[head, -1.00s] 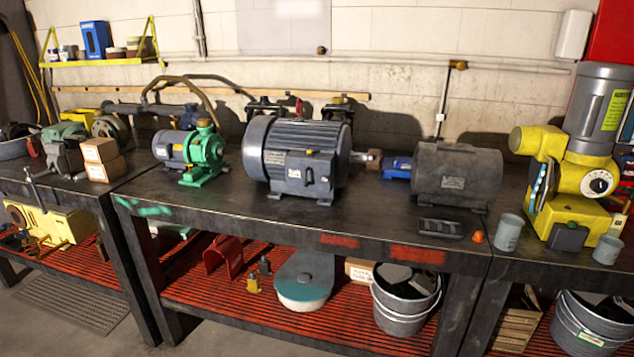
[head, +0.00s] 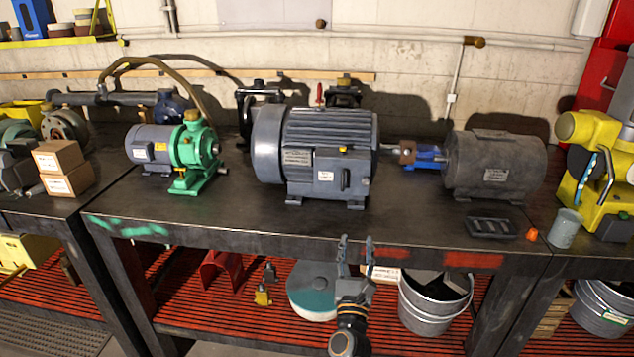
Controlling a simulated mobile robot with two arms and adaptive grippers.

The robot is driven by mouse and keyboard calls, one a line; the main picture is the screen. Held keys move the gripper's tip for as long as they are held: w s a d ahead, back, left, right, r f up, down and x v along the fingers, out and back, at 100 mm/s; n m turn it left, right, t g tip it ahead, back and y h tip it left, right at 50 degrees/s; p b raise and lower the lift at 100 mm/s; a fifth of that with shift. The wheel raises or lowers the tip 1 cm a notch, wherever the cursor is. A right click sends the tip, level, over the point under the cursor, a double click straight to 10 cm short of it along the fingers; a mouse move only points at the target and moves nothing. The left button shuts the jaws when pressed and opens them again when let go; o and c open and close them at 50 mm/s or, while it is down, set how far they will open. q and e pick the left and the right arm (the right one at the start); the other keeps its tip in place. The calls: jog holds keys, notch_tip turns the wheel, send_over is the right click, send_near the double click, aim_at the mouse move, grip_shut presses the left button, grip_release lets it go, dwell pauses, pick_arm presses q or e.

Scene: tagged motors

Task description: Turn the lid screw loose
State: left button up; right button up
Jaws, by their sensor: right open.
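The large grey motor (head: 318,150) stands in the middle of the dark workbench (head: 270,222). A terminal box (head: 342,172) with a white label sits on its front side, with a small yellow spot on top. A lid screw is too small to make out. My right gripper (head: 355,250) comes up from the bottom in front of the bench's front edge, below and a little right of the motor. Its two fingers point up, apart, with nothing between them. It is clear of the motor. My left gripper is not in view.
A small green pump with a grey motor (head: 170,150) stands left. The bench top before the large motor is clear. Buckets (head: 435,300) stand below.

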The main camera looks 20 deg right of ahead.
aim_at(365, 184)
jog(key=w+d+r+m+p, duration=0.1)
jog(key=w+d+r, duration=0.1)
jog(key=w, duration=0.1)
jog(key=w+d+r+h+p, duration=0.1)
jog(key=w+d+r, duration=0.2)
jog(key=w+d+r+m+p, duration=0.1)
jog(key=w+d+r, duration=0.1)
jog(key=w, duration=0.1)
jog(key=shift+w+d+r+m, duration=0.15)
jog(key=shift+w+r+m, duration=0.15)
jog(key=shift+w, duration=0.1)
jog(key=shift+w+d+r, duration=0.1)
jog(key=shift+w+d, duration=0.15)
jog(key=shift+w, duration=0.15)
grip_shut()
